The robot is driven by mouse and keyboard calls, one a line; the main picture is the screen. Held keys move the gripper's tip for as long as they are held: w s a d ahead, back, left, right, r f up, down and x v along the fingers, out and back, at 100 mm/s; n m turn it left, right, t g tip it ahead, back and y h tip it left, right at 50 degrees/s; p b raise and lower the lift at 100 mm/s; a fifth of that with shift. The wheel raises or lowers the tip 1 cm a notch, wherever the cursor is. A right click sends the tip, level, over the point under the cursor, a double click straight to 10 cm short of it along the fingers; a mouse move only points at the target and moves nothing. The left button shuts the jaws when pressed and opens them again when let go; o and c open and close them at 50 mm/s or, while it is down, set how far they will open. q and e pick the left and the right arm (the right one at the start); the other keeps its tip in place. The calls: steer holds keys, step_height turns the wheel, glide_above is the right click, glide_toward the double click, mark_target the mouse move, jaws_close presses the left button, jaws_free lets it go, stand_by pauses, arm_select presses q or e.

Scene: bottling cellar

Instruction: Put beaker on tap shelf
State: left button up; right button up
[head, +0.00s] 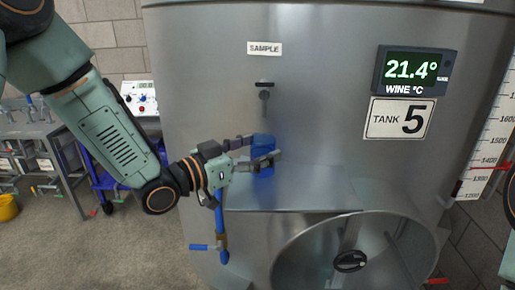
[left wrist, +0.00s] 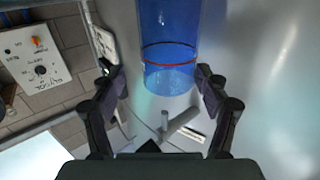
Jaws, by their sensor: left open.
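The blue, see-through beaker (head: 263,155) stands upright at the left part of the tap shelf (head: 310,190), a flat metal plate on the tank front. Its base appears to be at the shelf surface, though exact contact is hard to tell. My left gripper (head: 265,147) is open, with its fingers on either side of the beaker. In the left wrist view, the beaker (left wrist: 170,45) with a red ring lies between the fingertips (left wrist: 158,73), with a gap visible at the left finger. The sample tap (head: 264,90) is above the beaker. My right gripper is not visible.
The steel tank (head: 200,60) rises directly behind the shelf. A round hatch (head: 350,255) with a black handwheel sits below. A blue-handled valve (head: 222,250) hangs below my left gripper. The right part of the shelf is bare. A workbench (head: 45,135) stands at the left.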

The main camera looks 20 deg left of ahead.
mark_target(252, 150)
arm_select(q)
steer(key=shift+w+a+f, duration=0.15)
steer(key=shift+w+f, duration=0.15)
steer(key=shift+w, duration=0.25)
steer(key=shift+a, duration=0.15)
steer(key=s, duration=0.1)
steer(key=s+a, duration=0.1)
steer(key=s, duration=0.1)
steer(key=shift+s+a+r, duration=0.3)
steer(key=shift+s+r, duration=0.05)
steer(key=shift+s, duration=0.05)
steer(key=shift+s+a+f+p, duration=0.15)
steer(key=shift+a, duration=0.25)
steer(key=shift+s+a+f+p, duration=0.1)
steer(key=shift+s+a+p, duration=0.05)
steer(key=shift+a, duration=0.2)
steer(key=shift+s+a, duration=0.1)
steer(key=shift+s, duration=0.15)
steer(key=p+v, duration=0.5)
steer(key=v, duration=0.1)
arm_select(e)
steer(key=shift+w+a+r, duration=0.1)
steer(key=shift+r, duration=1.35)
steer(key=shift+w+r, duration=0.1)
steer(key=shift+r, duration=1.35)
